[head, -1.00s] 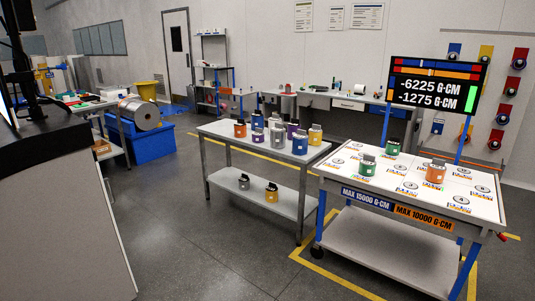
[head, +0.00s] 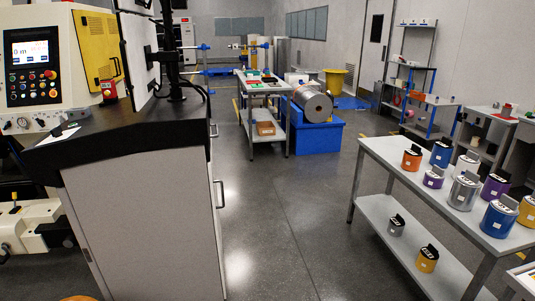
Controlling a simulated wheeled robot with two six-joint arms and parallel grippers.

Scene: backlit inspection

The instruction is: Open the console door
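The console (head: 140,225) stands at the left, a grey cabinet with a black sloped top (head: 120,135). Neither of my grippers is in view.
A machine with a lit screen and buttons (head: 32,65) is behind the console at left. A grey table with several coloured canisters (head: 440,178) stands at right. A blue crate (head: 315,135) is farther back. The floor between console and table is clear.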

